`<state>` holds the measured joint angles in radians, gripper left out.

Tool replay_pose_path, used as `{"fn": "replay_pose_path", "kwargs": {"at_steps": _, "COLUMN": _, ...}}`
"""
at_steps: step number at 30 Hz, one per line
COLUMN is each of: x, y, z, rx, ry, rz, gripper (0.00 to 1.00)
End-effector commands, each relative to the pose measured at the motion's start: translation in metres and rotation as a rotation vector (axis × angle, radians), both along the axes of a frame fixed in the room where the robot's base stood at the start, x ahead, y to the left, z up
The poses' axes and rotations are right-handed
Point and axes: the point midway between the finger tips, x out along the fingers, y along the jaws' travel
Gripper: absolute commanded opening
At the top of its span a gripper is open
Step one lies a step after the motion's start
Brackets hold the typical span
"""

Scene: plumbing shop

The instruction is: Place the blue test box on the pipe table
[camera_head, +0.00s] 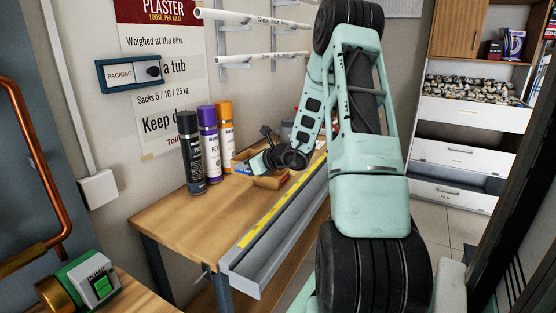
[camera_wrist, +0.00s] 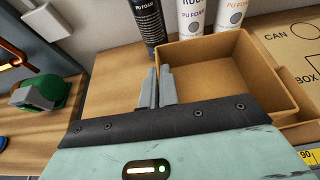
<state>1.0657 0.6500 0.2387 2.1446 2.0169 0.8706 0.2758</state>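In the head view my gripper (camera_head: 256,160) is over the wooden table (camera_head: 165,222), beside an open cardboard tray (camera_head: 270,183). The tray (camera_wrist: 288,101) looks empty in the wrist view and lies just right of the fingers. A small blue patch (camera_head: 243,169) shows by the gripper in the head view; I cannot tell whether it is the blue test box. No blue box is clearly seen. Which table is the pipe table is not marked.
Dark, purple and orange-topped foam cans (camera_head: 208,145) stand at the wall behind the tray. A yellow ruler strip (camera_head: 270,213) and grey trough (camera_head: 262,262) line the table's front edge. A green pump unit (camera_head: 92,280) stands lower left. White pipes (camera_head: 255,18) hang on wall brackets.

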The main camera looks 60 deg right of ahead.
Motion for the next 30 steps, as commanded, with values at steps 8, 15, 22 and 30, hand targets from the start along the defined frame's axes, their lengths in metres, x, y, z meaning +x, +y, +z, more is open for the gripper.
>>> {"fn": "replay_pose_path", "kwargs": {"at_steps": 8, "x": 0.000, "y": 0.001, "z": -0.037, "rx": 0.005, "ry": 0.002, "rz": 0.000, "gripper": 0.00}}
{"fn": "replay_pose_path", "kwargs": {"at_steps": 15, "x": 0.000, "y": 0.000, "z": -0.066, "rx": 0.002, "ry": 0.000, "rz": 0.000, "gripper": 0.00}}
{"fn": "replay_pose_path", "kwargs": {"at_steps": 22, "x": 0.000, "y": 0.001, "z": -0.095, "rx": 0.004, "ry": 0.002, "rz": 0.000, "gripper": 0.00}}
{"fn": "replay_pose_path", "kwargs": {"at_steps": 30, "x": 0.000, "y": 0.000, "z": -0.110, "rx": -0.001, "ry": -0.001, "rz": 0.000, "gripper": 0.00}}
